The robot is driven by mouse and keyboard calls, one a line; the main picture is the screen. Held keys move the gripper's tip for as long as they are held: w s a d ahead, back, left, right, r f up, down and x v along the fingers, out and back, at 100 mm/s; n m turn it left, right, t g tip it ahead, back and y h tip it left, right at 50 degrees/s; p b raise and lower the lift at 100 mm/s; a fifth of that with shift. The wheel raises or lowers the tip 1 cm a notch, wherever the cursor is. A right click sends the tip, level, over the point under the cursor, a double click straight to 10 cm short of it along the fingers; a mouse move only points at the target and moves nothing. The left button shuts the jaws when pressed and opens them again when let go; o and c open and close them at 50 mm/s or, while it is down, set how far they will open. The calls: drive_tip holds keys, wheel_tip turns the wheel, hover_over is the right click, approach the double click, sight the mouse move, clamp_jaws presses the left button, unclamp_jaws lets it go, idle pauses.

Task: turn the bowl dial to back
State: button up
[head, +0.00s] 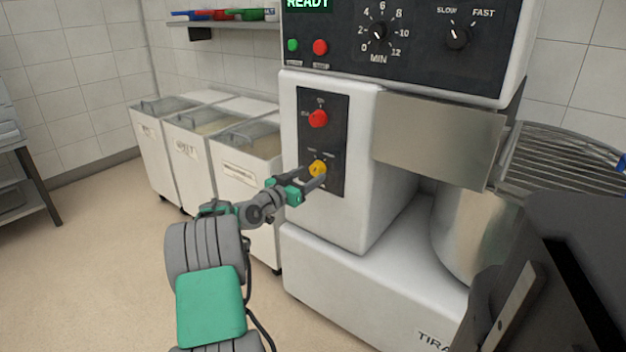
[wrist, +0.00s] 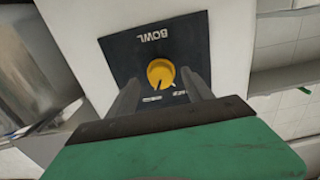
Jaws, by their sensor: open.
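The bowl dial (head: 317,167) is a round yellow knob low on the dark panel on the mixer's white front. In the wrist view the yellow dial (wrist: 160,72) sits on a black plate (wrist: 122,50) marked BOWL, seen upside down. A dark pointer line on the dial aims toward the lower left in that view, near one of two small labels too small to read. My gripper (head: 314,176) is open, its fingers at the dial. In the wrist view the fingers stand on either side of the dial; I cannot tell whether they touch it.
A red knob (head: 318,119) sits above the dial on the same panel. A steel guard (head: 440,140) and a steel bowl (head: 468,225) are to the right. White wheeled bins (head: 238,180) stand left behind my arm. The upper console (head: 410,45) holds timer and speed dials.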

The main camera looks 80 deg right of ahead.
drive_tip(key=x, duration=0.2)
drive_tip(key=shift+s+d, duration=0.15)
drive_tip(key=shift+d, duration=0.2)
drive_tip(key=shift+c, duration=0.6)
drive_tip(key=c, duration=1.1)
